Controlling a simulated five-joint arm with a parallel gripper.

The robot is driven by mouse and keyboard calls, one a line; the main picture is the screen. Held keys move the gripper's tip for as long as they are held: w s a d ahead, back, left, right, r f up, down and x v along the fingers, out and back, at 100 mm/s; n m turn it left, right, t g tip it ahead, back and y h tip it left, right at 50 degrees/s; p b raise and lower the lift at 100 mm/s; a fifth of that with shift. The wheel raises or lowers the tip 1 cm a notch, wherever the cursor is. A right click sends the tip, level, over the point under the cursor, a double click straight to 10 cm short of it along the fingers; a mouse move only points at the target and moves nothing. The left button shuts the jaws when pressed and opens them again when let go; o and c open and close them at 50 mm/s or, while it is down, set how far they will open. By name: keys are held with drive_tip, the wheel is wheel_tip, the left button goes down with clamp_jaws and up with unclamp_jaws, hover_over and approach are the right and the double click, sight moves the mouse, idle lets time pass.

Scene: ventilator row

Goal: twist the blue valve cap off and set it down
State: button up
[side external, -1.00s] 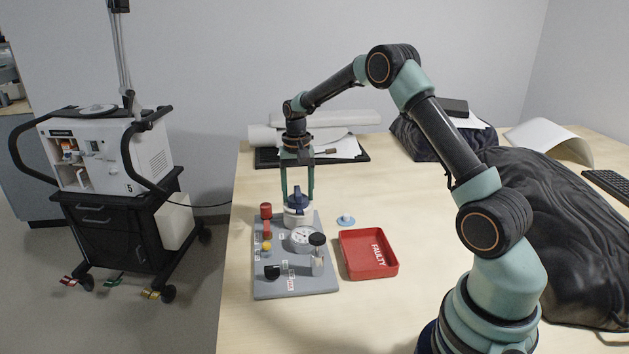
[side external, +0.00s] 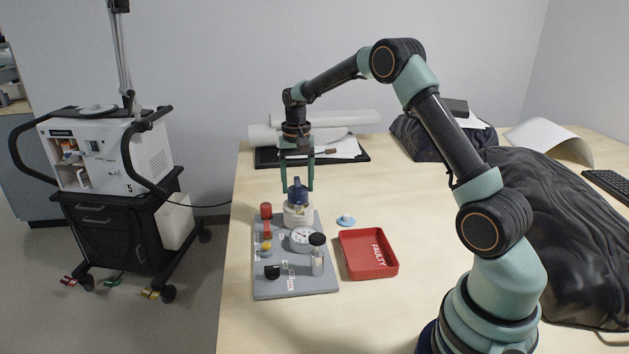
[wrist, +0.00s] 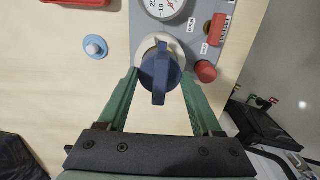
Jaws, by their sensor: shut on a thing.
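The blue valve cap (side external: 297,192) sits between the two green fingers of my gripper (side external: 297,189), just above the white valve body (side external: 297,216) on the grey panel (side external: 310,287). In the wrist view the cap (wrist: 160,72) is round with a raised grip bar, and a finger of my gripper (wrist: 160,78) presses each side. My gripper is shut on it. The cap looks raised over the white body; whether it is fully clear of it is hard to tell. The white rim partly shows behind the cap in the wrist view.
The panel also carries a gauge (side external: 302,239), a red knob (side external: 266,210) and a black-topped clear cylinder (side external: 317,255). A red tray (side external: 369,272) marked FAULTY and a small light-blue disc (side external: 346,221) with a knob lie to the right. Bare table lies beyond the tray.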

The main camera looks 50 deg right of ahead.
drive_tip(key=shift+r, duration=0.65)
drive_tip(key=shift+s+a+r, duration=0.1)
drive_tip(key=shift+a+r, duration=0.05)
drive_tip(key=shift+a, duration=0.1)
drive_tip(key=s+a+r+n, duration=0.3)
drive_tip(key=s+a+n, duration=0.1)
drive_tip(key=s+a, duration=0.3)
drive_tip(key=s+a+r+n, duration=0.2)
drive_tip(key=s+a+n, duration=0.3)
drive_tip(key=s+a, duration=0.3)
drive_tip(key=shift+s+a+r, duration=0.2)
drive_tip(key=shift+a+r, duration=0.2)
